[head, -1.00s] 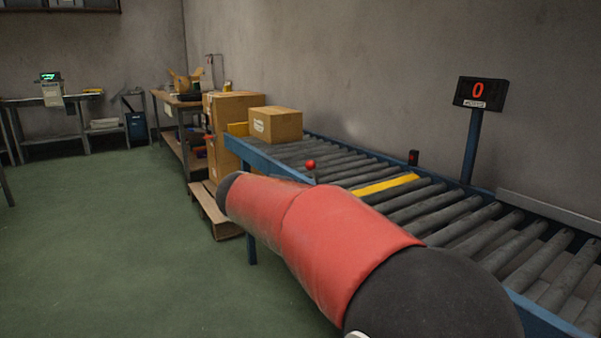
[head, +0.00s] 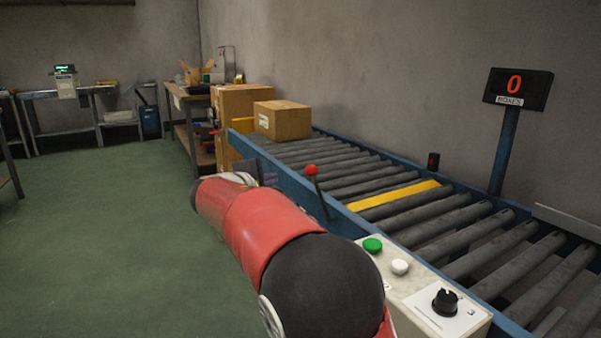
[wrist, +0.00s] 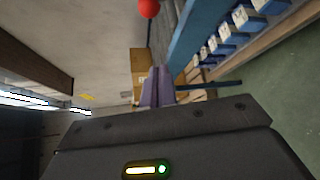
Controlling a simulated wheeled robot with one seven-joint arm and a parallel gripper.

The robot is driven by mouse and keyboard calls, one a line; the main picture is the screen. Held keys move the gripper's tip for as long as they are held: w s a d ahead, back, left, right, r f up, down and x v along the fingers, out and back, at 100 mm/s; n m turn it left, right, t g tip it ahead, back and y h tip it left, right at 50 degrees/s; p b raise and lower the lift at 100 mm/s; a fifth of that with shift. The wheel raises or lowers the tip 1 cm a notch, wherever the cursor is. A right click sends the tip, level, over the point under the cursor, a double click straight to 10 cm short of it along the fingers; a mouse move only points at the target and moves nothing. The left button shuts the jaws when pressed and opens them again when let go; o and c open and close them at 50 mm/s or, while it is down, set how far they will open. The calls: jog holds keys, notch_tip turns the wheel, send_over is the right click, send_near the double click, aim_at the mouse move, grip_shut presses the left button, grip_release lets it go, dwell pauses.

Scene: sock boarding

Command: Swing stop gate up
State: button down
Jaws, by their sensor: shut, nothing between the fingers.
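A lever with a red ball knob (head: 312,170) stands up from the near side rail of the roller conveyor (head: 290,185), leaning slightly. The red ball also shows at the top edge of the wrist view (wrist: 149,8). My gripper (head: 268,179) is left of the lever, outside the near rail and apart from the knob. Its purple fingers (wrist: 156,86) are shut and empty in the wrist view.
A cardboard box (head: 283,120) sits on the far rollers. A control box (head: 425,300) with a green button, a white button and a black knob is at the near rail. A display reading 0 (head: 518,88) stands behind the conveyor. The green floor (head: 90,240) at left is clear.

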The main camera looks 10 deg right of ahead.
jog(key=shift+d, duration=0.1)
jog(key=w+d+p, duration=0.1)
jog(key=w+d, duration=0.3)
jog(key=d, duration=0.4)
jog(key=shift+w+f+p, duration=0.3)
jog(key=shift+w+f, duration=0.1)
jog(key=shift+s+b, duration=0.1)
jog(key=shift+b, duration=0.7)
